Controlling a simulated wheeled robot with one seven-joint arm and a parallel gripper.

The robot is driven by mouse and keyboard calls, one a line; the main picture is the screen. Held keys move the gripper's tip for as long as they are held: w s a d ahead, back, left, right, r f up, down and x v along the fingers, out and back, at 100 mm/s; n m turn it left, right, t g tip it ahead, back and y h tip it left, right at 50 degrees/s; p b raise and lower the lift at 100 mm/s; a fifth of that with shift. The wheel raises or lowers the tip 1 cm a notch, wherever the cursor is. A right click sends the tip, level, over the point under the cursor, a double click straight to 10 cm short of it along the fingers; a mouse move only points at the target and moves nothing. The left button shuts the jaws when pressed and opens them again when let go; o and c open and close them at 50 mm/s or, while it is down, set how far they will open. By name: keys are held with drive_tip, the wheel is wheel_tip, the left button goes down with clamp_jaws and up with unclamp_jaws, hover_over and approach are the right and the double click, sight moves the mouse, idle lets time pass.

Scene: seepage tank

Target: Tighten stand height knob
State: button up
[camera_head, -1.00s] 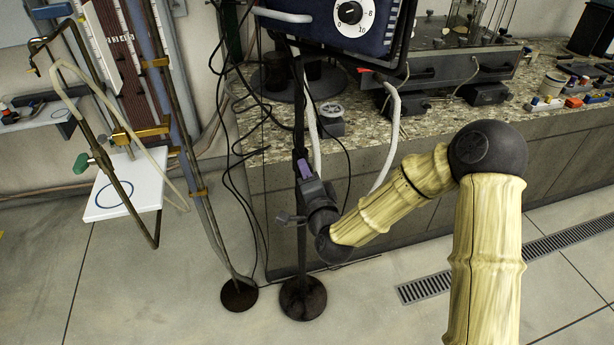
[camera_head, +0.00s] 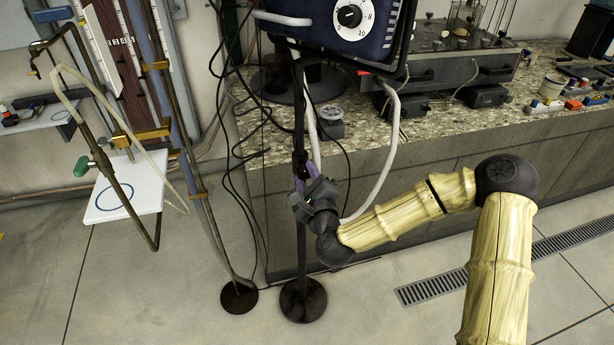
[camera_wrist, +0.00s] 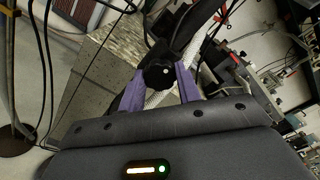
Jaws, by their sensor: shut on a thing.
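The stand is a dark vertical pole (camera_head: 301,240) on a round black base (camera_head: 303,300), below the blue box with a white dial. The fingers are shut on the knob from both sides. In the head view my gripper (camera_head: 302,178) is at the pole, below the blue box; its wrist hides most of the knob there.
The blue box (camera_head: 335,25) hangs just above my gripper. Loose black cables and a white hose (camera_head: 392,140) run close by. A second thin stand (camera_head: 238,295) is to the left. The stone-topped counter (camera_head: 410,135) stands behind. Floor in front is clear.

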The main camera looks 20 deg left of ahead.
drive_tip(key=shift+f+m, duration=0.1)
drive_tip(key=shift+m, duration=0.7)
drive_tip(key=o, duration=1)
drive_tip(key=shift+c, duration=0.2)
drive_tip(key=p+v, duration=0.5)
drive_tip(key=v, duration=0.3)
drive_tip(key=shift+s+d+r+p, duration=0.2)
drive_tip(key=shift+r+p, duration=0.1)
drive_tip(key=shift+r, duration=0.1)
drive_tip(key=shift+w+d+p, duration=0.1)
drive_tip(key=shift+p, duration=0.85)
